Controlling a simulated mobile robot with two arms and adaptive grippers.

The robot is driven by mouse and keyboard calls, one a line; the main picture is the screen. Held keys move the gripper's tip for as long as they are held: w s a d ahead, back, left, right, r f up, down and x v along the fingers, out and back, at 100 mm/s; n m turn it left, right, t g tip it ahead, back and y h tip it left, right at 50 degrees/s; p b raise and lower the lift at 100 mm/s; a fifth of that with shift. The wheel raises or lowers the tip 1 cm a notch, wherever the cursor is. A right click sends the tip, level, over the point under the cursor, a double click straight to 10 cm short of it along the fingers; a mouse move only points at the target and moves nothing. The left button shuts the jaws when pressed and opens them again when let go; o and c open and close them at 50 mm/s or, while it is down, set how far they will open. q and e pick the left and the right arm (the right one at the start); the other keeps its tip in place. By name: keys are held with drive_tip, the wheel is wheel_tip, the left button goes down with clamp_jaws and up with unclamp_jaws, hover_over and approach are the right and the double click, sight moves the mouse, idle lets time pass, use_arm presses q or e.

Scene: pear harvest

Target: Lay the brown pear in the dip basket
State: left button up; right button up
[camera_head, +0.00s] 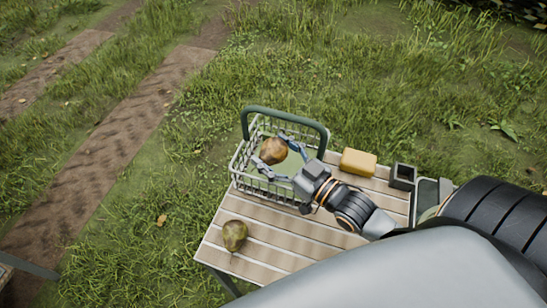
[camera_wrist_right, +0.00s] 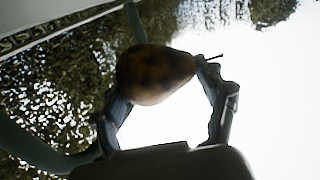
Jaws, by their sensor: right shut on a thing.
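The brown pear (camera_head: 273,151) is between the fingers of my right gripper (camera_head: 277,158), which is shut on it. In the head view the pear appears over the wire dip basket (camera_head: 243,160), inside the outline of its rim. I cannot tell whether it touches the basket. In the right wrist view the brown pear (camera_wrist_right: 155,74) lies across the fingers of my right gripper (camera_wrist_right: 168,95), its stem pointing right. The basket has a dark green handle (camera_head: 285,112) and stands on a slatted wooden table (camera_head: 260,258). My left gripper is not in view.
A greenish-brown pear (camera_head: 235,235) lies on the table's front left part. A yellow block (camera_head: 358,162) and a small dark open box (camera_head: 403,176) stand right of the basket. Grass and dirt tracks (camera_head: 100,160) surround the table. Bare slats lie between the pear and the basket.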

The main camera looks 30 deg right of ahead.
sight(273, 160)
drive_tip(key=shift+w+d+f, duration=0.1)
drive_tip(key=shift+w+f, duration=0.1)
wheel_tip(273, 160, down, 2)
drive_tip(key=shift+w+d+f, duration=0.1)
drive_tip(key=shift+w+f, duration=0.05)
drive_tip(key=shift+f, duration=0.6)
drive_tip(key=shift+f+b, duration=0.3)
drive_tip(key=shift+f, duration=0.25)
drive_tip(key=o, duration=1.3)
drive_tip(key=shift+c, duration=0.2)
drive_tip(key=shift+f, duration=0.1)
